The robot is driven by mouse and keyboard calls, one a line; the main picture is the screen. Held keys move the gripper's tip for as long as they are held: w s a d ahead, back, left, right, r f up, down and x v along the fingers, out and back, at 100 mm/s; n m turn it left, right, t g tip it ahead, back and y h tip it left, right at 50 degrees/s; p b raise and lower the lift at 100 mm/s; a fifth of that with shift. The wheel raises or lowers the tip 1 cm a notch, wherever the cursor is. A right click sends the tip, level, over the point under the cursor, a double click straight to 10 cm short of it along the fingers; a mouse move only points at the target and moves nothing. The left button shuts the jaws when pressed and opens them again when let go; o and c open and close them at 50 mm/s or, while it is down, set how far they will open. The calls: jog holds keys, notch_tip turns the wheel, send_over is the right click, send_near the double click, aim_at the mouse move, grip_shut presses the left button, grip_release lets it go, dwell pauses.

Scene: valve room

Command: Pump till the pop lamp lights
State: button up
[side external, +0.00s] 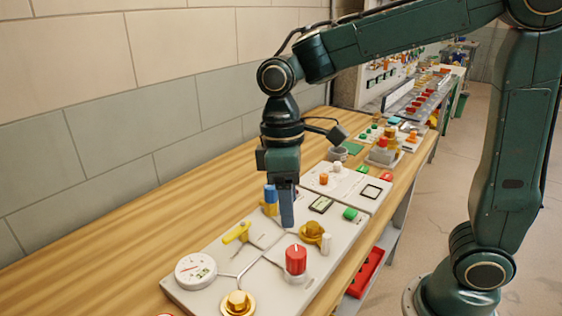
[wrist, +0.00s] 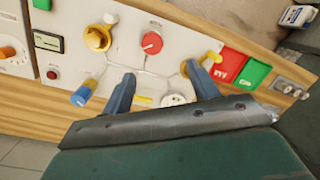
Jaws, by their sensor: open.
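My gripper (side external: 287,215) points down over the pale panel (side external: 215,248), its jaws apart and empty. In the wrist view its two fingers (wrist: 163,86) stand either side of a yellow lever (wrist: 143,99) and a white gauge (wrist: 174,99); contact cannot be told. The yellow lever (side external: 237,233) and round gauge (side external: 195,270) also show in the side view. A blue-topped yellow fitting (side external: 270,200) stands behind my gripper, and beside the left finger in the wrist view (wrist: 83,93). A small dark red round piece (wrist: 52,74) looks unlit; which piece is the pop lamp is unclear.
A red knob (side external: 295,260), brass fittings (side external: 238,303) (side external: 313,231) and a white peg (side external: 326,243) rise from the panel. A small display (side external: 321,205) and green button (side external: 350,214) sit farther back. The wooden bench (side external: 115,250) is clear along the wall.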

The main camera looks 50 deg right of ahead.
aim_at(297, 251)
jog(key=n, duration=0.1)
jog(key=s+d+n+t, duration=0.1)
jog(key=n, duration=0.1)
jog(key=shift+s+r, duration=0.1)
jog(key=shift+s, duration=0.15)
jog(key=shift+f, duration=6.95)
jog(key=shift+c, duration=0.4)
jog(key=c, duration=0.9)
